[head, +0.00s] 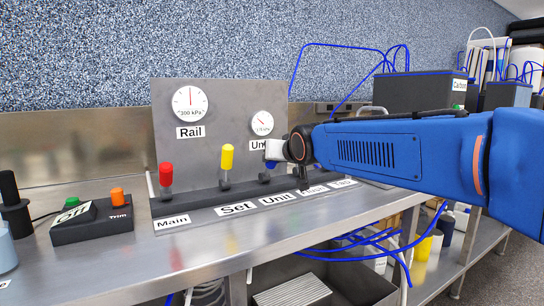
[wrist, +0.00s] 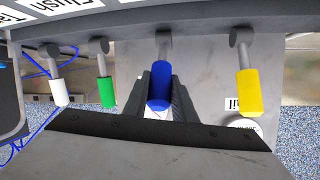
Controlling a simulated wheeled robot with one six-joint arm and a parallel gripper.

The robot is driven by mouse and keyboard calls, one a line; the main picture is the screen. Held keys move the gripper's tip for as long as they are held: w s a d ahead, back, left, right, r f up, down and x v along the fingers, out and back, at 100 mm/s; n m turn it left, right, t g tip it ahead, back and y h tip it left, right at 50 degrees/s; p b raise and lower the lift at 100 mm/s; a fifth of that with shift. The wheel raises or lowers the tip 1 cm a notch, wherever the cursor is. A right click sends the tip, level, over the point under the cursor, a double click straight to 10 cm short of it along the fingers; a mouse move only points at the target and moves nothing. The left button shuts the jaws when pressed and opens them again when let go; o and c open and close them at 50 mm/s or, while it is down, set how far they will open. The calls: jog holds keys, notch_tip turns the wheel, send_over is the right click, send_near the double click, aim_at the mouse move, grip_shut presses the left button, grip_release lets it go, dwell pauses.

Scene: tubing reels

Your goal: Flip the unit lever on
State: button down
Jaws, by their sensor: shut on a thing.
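The unit lever, with a blue grip (wrist: 160,86), sits between the two dark fingers of my gripper (wrist: 160,100) in the wrist view. My gripper is shut on this blue grip. In the head view, my gripper (head: 277,151) reaches in from the right and covers most of the lever. Only a small blue part (head: 270,164) shows below the fingers, above the label "Unit" (head: 279,199). The lever's pivot is at the panel's base strip. The exact tilt of the lever is hard to tell.
A yellow lever (head: 227,158) and a red lever (head: 166,175) stand upright to the left. Green (wrist: 106,91) and white (wrist: 59,92) levers flank the other side. Gauges (head: 189,103) sit on the panel behind. A switch box (head: 92,222) is at the bench's left.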

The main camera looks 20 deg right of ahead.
jog(key=shift+s+f, duration=0.15)
jog(key=shift+s, duration=0.05)
dwell(0.5)
jog(key=c, duration=1.5)
grip_release()
jog(key=shift+o, duration=0.2)
jog(key=shift+s, duration=0.1)
jog(key=v, duration=1.7)
jog(key=shift+s+f, duration=0.2)
jog(key=shift+s, duration=0.05)
